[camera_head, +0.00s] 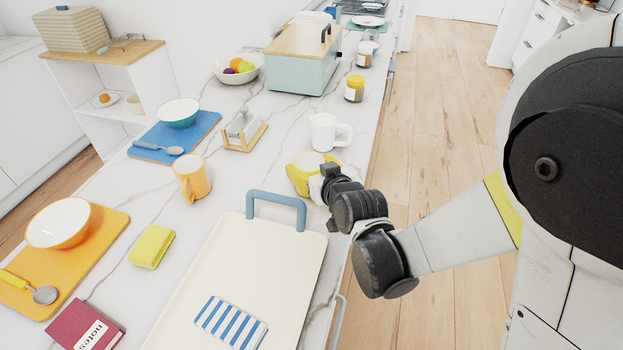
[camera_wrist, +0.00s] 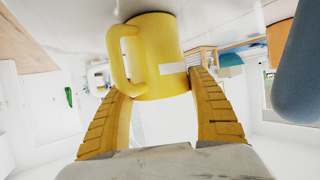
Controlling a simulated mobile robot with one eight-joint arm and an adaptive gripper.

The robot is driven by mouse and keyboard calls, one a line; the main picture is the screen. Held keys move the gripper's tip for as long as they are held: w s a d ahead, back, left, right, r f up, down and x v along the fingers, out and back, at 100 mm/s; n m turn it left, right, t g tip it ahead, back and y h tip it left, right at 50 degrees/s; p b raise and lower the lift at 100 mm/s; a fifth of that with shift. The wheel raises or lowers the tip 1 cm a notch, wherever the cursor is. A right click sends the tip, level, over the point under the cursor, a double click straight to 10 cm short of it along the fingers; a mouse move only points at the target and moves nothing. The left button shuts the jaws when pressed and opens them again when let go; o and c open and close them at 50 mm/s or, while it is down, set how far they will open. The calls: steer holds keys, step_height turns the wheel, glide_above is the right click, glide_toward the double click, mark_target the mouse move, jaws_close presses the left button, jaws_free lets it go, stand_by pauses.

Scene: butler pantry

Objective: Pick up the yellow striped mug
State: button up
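A yellow mug (camera_head: 327,159) with a pale inside stands on the marble counter, partly hidden by my gripper in the head view. In the wrist view the yellow mug (camera_wrist: 160,55) appears upside down, with its handle to the left and a short white stripe on its side. My gripper (camera_wrist: 162,85) has its two yellow fingers apart, one at each side of the mug near its rim. I cannot tell whether they touch it. The gripper (camera_head: 308,178) is small and partly covered by my wrist in the head view. An orange-yellow mug (camera_head: 190,180) stands further left.
A white mug (camera_head: 323,133) stands just behind the yellow mug. A cream tray (camera_head: 215,285) with blue handles lies in front. A wooden napkin holder (camera_head: 243,133), yellow sponge (camera_head: 152,246), blue board (camera_head: 197,136) and orange board (camera_head: 105,232) lie left. The counter's right edge is close.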

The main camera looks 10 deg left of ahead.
steer(key=c, duration=0.8)
steer(key=shift+r, duration=0.1)
